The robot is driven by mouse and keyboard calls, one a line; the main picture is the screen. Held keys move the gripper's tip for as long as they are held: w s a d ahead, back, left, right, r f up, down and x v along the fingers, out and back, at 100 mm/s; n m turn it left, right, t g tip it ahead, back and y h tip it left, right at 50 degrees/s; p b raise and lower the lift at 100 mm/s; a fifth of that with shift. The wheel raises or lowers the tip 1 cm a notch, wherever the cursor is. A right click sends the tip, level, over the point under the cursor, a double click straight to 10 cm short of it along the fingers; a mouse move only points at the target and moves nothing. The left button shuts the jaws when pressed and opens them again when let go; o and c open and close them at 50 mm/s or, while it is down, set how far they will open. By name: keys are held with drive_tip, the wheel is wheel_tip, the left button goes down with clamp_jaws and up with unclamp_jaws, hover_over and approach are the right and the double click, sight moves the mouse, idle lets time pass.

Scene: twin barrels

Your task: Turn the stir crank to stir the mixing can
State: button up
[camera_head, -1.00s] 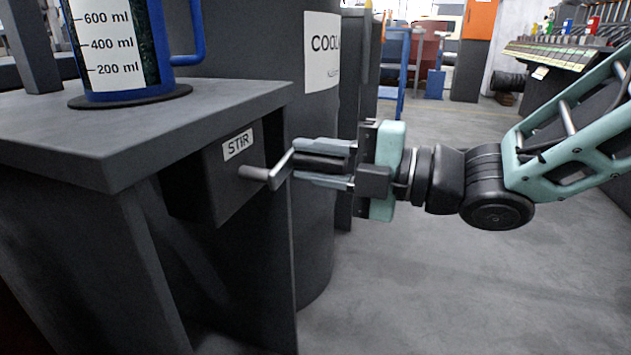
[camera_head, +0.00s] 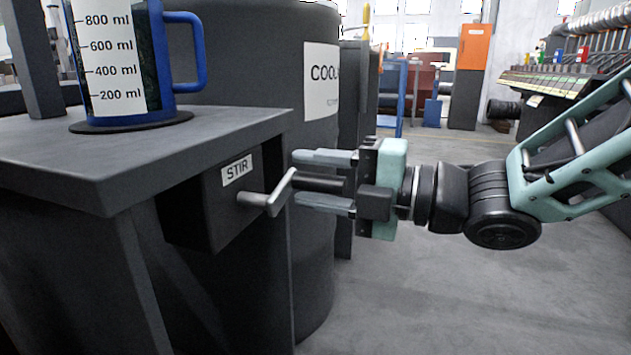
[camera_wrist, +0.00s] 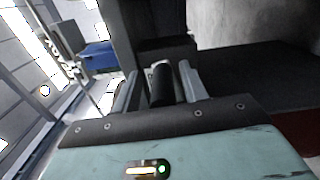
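The stir crank (camera_head: 279,194) sticks out of a dark box (camera_head: 215,205) labelled STIR, under the bench top. Its shaft and crank arm are metal, with the arm slanting up to the right. Its dark grip (camera_head: 322,182) points right, toward my palm. My gripper (camera_head: 297,179) is open around the grip, one finger above and one below, with gaps showing. In the wrist view, the grip (camera_wrist: 161,84) lies between the two fingers, apart from both. The mixing can (camera_head: 118,55), a blue-handled vessel with a white ml scale, stands on the bench.
The dark bench top (camera_head: 150,150) overhangs the crank box. A large dark barrel (camera_head: 250,60) with a partly visible white label stands close behind the crank and my fingers. Grey floor (camera_head: 430,290) lies open to the right and in front. Several machines and cabinets stand farther back.

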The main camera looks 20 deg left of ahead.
drive_tip(key=shift+s+f, duration=0.1)
drive_tip(key=shift+d, duration=0.1)
drive_tip(key=shift+d+p, duration=0.3)
drive_tip(key=shift+d, duration=0.05)
drive_tip(key=s+d+p, duration=0.1)
drive_tip(key=d+p, duration=0.5)
drive_tip(key=d, duration=1)
drive_tip(key=shift+s+d, duration=0.2)
